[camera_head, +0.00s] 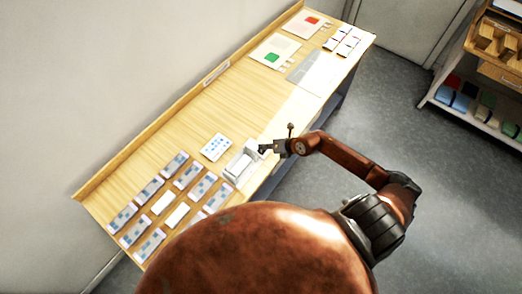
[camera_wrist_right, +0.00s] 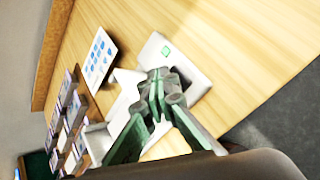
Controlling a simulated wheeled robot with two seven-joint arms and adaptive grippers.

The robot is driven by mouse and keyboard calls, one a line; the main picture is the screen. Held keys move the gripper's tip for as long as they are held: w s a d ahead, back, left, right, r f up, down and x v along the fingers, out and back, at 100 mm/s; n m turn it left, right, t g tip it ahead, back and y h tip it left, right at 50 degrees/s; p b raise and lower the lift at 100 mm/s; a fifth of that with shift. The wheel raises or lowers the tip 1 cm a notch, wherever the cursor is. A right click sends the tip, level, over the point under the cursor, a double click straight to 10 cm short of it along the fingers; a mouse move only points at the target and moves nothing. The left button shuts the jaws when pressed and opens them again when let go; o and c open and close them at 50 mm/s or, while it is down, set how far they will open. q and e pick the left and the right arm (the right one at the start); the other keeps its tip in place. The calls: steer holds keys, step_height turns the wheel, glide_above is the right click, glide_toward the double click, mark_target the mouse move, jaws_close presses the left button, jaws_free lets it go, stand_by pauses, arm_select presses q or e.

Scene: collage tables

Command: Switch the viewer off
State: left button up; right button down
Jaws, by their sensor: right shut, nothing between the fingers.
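The viewer, a white boxy device (camera_head: 240,166), sits near the table's front edge in the head view. In the wrist view its pale top (camera_wrist_right: 188,68) shows with a small green square (camera_wrist_right: 166,51) on it. My right gripper (camera_head: 265,149) is at the viewer's far right end in the head view. In the wrist view the right gripper (camera_wrist_right: 157,88) is shut and empty, and its fingers hide part of the viewer. I cannot tell whether they touch it. My left gripper is not in view.
A white card with blue marks (camera_head: 215,147) lies beside the viewer. Several patterned cards (camera_head: 150,190) stand in rows at the table's near end. Sheets with red (camera_head: 310,21) and green (camera_head: 271,57) patches lie at the far end. The wooden table (camera_head: 215,105) is bare between.

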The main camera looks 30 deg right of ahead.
steer(key=shift+f, duration=0.3)
steer(key=shift+f, duration=0.25)
stand_by(0.4)
steer(key=shift+r+p, duration=0.7)
steer(key=shift+p, duration=0.05)
step_height(320, 180, up, 6)
steer(key=p, duration=0.6)
stand_by(0.3)
